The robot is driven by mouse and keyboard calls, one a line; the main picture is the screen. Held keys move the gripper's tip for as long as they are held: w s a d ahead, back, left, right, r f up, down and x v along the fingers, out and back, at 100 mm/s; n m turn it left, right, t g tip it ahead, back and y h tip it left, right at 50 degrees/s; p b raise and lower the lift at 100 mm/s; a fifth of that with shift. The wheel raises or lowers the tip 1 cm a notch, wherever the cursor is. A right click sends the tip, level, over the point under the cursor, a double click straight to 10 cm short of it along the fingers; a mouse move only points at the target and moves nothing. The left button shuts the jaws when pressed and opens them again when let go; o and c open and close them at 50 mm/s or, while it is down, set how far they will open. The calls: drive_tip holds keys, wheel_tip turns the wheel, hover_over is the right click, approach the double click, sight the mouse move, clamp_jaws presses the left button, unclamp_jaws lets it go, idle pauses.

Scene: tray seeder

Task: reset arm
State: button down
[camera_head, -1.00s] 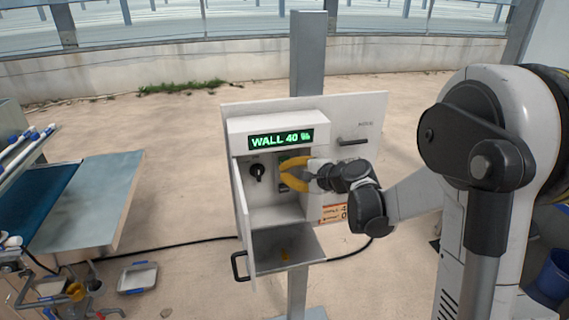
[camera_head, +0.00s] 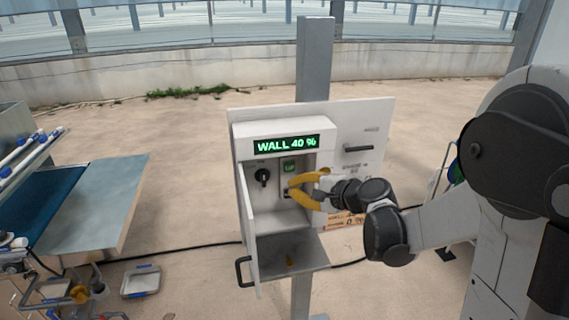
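My gripper (camera_head: 292,190) has yellow fingers, which are spread apart with a gap between them. It is at the right side of the open control box (camera_head: 243,155), in front of its inner panel. A green button marked UP (camera_head: 290,167) shows just above the fingertips, and a dark switch (camera_head: 287,191) shows between them. I cannot tell whether a fingertip touches the panel. A black knob (camera_head: 263,177) is left of the gripper. The display (camera_head: 286,144) reads WALL 40 %. My arm reaches in from the right.
The box's door (camera_head: 248,225) with a black handle hangs open at the left. A grey post (camera_head: 315,60) carries the box. A grey tray table (camera_head: 100,200) stands at the left, with a small tray (camera_head: 140,282) on the ground. Open floor lies behind.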

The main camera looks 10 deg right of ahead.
drive_tip(key=s+f+n+g+h+b, duration=0.1)
drive_tip(key=s+f+n+h+b, duration=0.1)
drive_tip(key=s+n, duration=0.3)
drive_tip(key=s+f+n+g+h+b, duration=0.2)
drive_tip(key=s+f+n+b, duration=0.2)
drive_tip(key=s, duration=0.9)
drive_tip(key=s+f+n+g+h+b, duration=0.1)
drive_tip(key=s+f+n+h+b, duration=0.2)
drive_tip(key=s, duration=0.6)
drive_tip(key=f+n+b, duration=0.1)
drive_tip(key=n, duration=0.1)
drive_tip(key=shift+s+d+f+n+g+b, duration=0.25)
drive_tip(key=shift+s+d+n+g+b, duration=0.05)
drive_tip(key=shift+s+d+b, duration=0.1)
idle(0.8)
